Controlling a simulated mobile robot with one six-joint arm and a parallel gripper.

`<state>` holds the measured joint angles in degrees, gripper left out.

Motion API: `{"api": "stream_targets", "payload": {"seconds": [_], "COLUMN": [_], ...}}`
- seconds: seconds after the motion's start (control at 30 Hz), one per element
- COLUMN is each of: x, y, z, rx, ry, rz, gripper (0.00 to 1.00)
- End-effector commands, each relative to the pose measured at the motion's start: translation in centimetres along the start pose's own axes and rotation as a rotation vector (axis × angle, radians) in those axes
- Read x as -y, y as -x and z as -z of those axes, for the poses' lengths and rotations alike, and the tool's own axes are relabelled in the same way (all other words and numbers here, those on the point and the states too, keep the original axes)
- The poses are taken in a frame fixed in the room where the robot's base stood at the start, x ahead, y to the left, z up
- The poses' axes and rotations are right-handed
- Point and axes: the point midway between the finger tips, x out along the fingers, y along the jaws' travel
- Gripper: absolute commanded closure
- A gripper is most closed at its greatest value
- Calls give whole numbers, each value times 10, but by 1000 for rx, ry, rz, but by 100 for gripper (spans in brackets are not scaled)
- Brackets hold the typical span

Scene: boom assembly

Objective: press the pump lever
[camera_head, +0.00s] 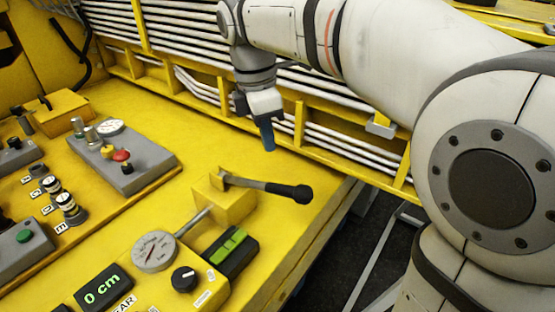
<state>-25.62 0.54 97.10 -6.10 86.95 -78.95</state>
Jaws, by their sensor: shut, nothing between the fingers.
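The pump lever (262,185) is a grey rod with a black knob end, pointing right. It is mounted on a yellow block (228,203) near the right edge of the yellow panel. My gripper (268,141) hangs from the arm above the panel, with its blue fingertips together and pointing down. It is shut and empty, and in the picture it sits above the lever, apart from it.
A round gauge (155,251), a black dial (184,279), a green switch (229,249) and a display (103,288) reading 0 cm lie in front of the lever. A grey control box (128,163) stands left. White pipes (335,137) run along the back.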

Motion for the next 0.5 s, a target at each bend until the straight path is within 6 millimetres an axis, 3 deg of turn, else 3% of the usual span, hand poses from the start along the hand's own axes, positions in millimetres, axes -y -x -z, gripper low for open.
{"api": "stream_targets", "payload": {"seconds": [0.2,0.5], "x": [-8,-10], "y": [23,36], "z": [18,28], "rx": [140,206], "ry": [439,671], "rz": [102,177], "gripper": [100,100]}}
